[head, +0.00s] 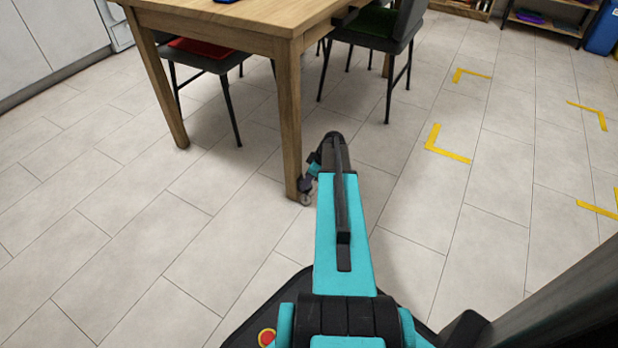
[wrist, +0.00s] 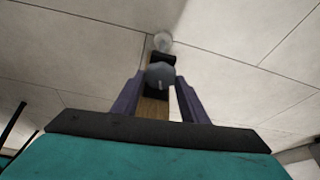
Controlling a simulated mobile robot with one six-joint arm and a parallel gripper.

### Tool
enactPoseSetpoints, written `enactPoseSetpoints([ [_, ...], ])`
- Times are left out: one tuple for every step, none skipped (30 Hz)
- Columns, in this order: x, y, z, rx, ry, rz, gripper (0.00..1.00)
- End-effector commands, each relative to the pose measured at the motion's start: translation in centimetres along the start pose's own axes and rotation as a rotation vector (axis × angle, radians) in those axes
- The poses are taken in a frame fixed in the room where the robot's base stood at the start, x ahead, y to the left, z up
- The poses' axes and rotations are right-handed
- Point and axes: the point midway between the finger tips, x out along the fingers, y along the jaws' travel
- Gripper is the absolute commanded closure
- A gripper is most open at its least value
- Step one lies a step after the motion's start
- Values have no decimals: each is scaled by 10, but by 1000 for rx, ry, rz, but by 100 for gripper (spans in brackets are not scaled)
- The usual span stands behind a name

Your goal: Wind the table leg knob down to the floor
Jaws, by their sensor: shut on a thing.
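The wooden table leg (head: 289,120) nearest me runs down to a small round pale foot (head: 305,200) low by the floor. In the wrist view the foot (wrist: 162,42) shows at the top, beyond a black fitting (wrist: 160,58) on the leg. A grey rounded knob (wrist: 160,76) sits in front of the leg. My gripper (wrist: 160,82) has one purple finger on each side of the knob and is shut on it. In the head view my gripper (head: 307,183) is at the bottom of the leg, partly hidden by my arm; the knob cannot be made out there.
The wooden table (head: 240,15) stands above, with a red-seated chair (head: 205,55) and a green-seated chair (head: 375,28) at it. Yellow corner marks (head: 445,145) lie on the tiled floor to the right. Open floor lies to the left and right.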

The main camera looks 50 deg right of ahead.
Motion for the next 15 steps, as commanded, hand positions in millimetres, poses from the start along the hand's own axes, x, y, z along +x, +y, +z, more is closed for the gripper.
enactPoseSetpoints([
  [-3, 0, -1, 18, -1, 9, 83],
  [-3, 0, -1, 30, -1, 15, 83],
  [-3, 0, -1, 47, -1, 22, 83],
  [-3, 0, -1, 59, -1, 27, 83],
  [-3, 0, -1, 70, -1, 32, 83],
  [-3, 0, -1, 84, 0, 39, 83],
  [-2, 0, -1, 91, 0, 42, 83],
  [-2, 0, 0, 98, 0, 44, 83],
  [-2, 0, 0, 104, 0, 46, 83],
  [-1, 0, 0, 107, 0, 48, 83],
  [-1, 0, 0, 108, 0, 48, 83],
  [0, 0, 0, 109, 0, 49, 83],
  [0, 0, 0, 108, 0, 49, 83],
  [0, 0, 0, 108, 0, 49, 83],
  [0, 0, 0, 108, 0, 49, 83],
])
